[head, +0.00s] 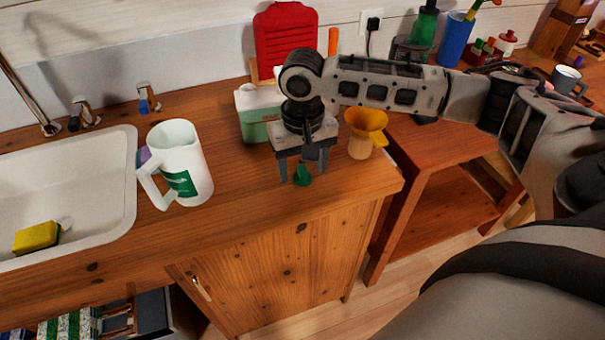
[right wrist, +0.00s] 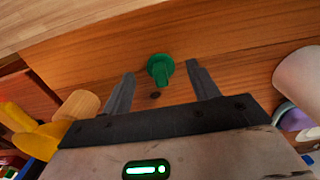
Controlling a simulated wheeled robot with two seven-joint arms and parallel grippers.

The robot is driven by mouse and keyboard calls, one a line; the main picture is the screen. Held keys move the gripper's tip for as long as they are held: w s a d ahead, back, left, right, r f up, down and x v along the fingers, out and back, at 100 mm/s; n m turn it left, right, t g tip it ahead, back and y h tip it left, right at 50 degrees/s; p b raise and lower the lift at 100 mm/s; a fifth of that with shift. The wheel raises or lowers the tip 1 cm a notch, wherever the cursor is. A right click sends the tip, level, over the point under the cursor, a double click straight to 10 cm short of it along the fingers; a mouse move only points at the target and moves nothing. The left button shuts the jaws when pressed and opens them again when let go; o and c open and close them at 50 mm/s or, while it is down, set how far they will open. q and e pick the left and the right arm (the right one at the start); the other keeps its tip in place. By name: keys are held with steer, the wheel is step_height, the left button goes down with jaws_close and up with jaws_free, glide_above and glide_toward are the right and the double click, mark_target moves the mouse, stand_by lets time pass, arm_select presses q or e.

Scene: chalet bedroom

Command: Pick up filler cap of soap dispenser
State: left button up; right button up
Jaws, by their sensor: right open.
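The filler cap is a small green cone-shaped piece (head: 303,176) on the wooden counter near its front edge. In the right wrist view the green cap (right wrist: 160,69) lies ahead of the fingers, roughly centred between them. My right gripper (head: 302,172) points down over the counter, open and empty, with its fingers to either side of the cap in the head view. In the right wrist view the gripper (right wrist: 160,85) shows both fingers apart, not touching the cap. A green and white container (head: 252,118), possibly the soap dispenser, stands behind my gripper, partly hidden. My left gripper is not in view.
A white jug with a green label (head: 181,163) stands left of my gripper, beside the sink (head: 125,190). A yellow funnel (head: 367,122) on a pale wooden base stands close on the right. A red board (head: 286,35) is behind. The counter front is clear.

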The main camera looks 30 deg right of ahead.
steer(key=shift+f, duration=0.5)
steer(key=c, duration=1.1)
